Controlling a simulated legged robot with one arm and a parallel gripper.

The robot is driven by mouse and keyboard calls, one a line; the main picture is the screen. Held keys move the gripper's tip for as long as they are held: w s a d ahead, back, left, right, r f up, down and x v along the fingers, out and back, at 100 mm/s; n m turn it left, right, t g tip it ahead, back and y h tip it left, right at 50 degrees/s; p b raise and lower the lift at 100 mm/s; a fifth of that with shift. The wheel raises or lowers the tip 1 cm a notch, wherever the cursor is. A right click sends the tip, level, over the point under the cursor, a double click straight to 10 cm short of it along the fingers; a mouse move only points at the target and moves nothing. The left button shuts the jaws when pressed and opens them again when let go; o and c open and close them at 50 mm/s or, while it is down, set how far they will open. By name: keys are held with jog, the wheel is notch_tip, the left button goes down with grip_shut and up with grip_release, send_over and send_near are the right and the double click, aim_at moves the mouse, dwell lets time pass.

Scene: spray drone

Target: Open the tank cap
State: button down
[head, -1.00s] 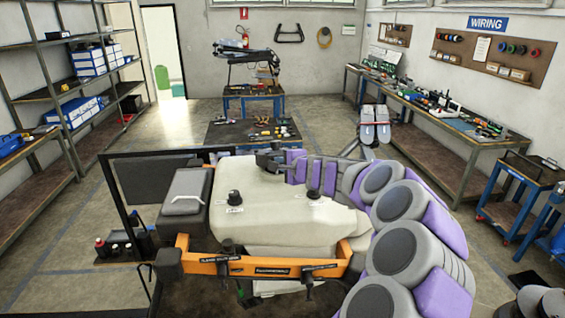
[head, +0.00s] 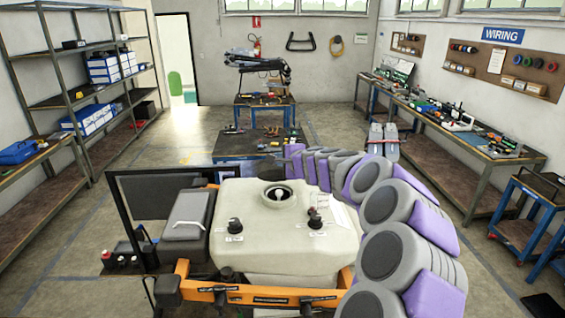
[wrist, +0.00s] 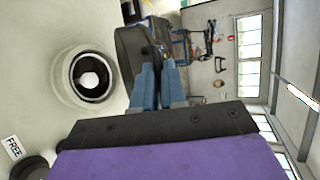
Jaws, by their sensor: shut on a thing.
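The cream spray tank (head: 290,238) stands in front of me in the head view. Its round filler opening (head: 278,196) is uncovered, with a pale round shape inside; the opening also shows in the wrist view (wrist: 90,76). My gripper (wrist: 158,70) has its blue fingers shut on the dark round tank cap (wrist: 131,62), which is off the opening and beside it in the wrist view.
Two black knobs (head: 235,226) (head: 315,221) stand on the tank top. A dark grey box (head: 187,215) sits left of the tank, and an orange bar (head: 255,297) runs along its front. A low work table (head: 232,146) stands behind, with open floor to the left.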

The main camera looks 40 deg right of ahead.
jog(key=shift+w+d+r+g+y+p, duration=0.35)
jog(key=shift+w+d+r+g, duration=0.3)
jog(key=shift+w+r, duration=0.35)
jog(key=shift+w+d+r+m+g+y, duration=0.15)
jog(key=shift+w+d+r+g, duration=0.15)
jog(key=shift+w, duration=0.2)
jog(key=shift+w+d+r+m+g+y, duration=0.1)
jog(key=shift+w+d+r+g, duration=0.25)
jog(key=shift+w, duration=0.15)
jog(key=shift+w+d+r+m+g+y, duration=0.15)
jog(key=shift+w+d+r+g, duration=0.15)
jog(key=shift+w, duration=0.2)
jog(key=shift+w+d, duration=0.2)
jog(key=shift+w, duration=0.2)
jog(key=shift+w+d+r+g, duration=0.2)
jog(key=shift+w+d, duration=0.1)
jog(key=shift+w, duration=0.25)
jog(key=shift+w+d+r+g, duration=0.15)
jog(key=shift+w+d, duration=0.15)
jog(key=shift+w, duration=0.2)
jog(key=shift+r, duration=0.1)
jog(key=c, duration=1.2)
grip_release()
jog(key=shift+d, duration=0.1)
